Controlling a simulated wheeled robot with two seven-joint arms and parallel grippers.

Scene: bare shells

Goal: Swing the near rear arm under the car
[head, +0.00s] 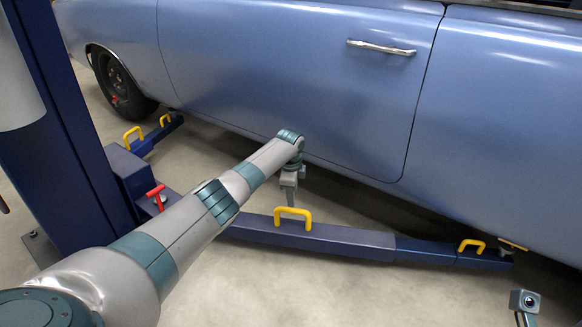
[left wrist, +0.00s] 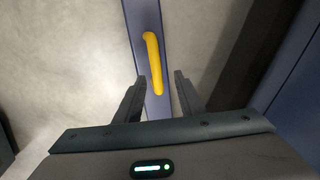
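The near rear arm (head: 335,240) is a long dark blue bar low over the floor. It runs right from the post, and its far-right end is at the car's lower edge. A yellow loop handle (head: 293,213) stands on it. My left gripper (head: 290,203) points down just above this handle. In the left wrist view my left gripper (left wrist: 160,78) has its fingers apart, with the yellow handle (left wrist: 153,60) ahead and between them, not gripped. The light blue car (head: 290,80) stands behind. What seems to be my right gripper (head: 522,308) is partly cut off at bottom right.
A dark blue post (head: 65,130) stands at left, with a red handle (head: 156,195) by its base. Another blue arm (head: 150,140) with yellow handles reaches toward the car's wheel (head: 120,85). The concrete floor (head: 330,290) in front of the long arm is clear.

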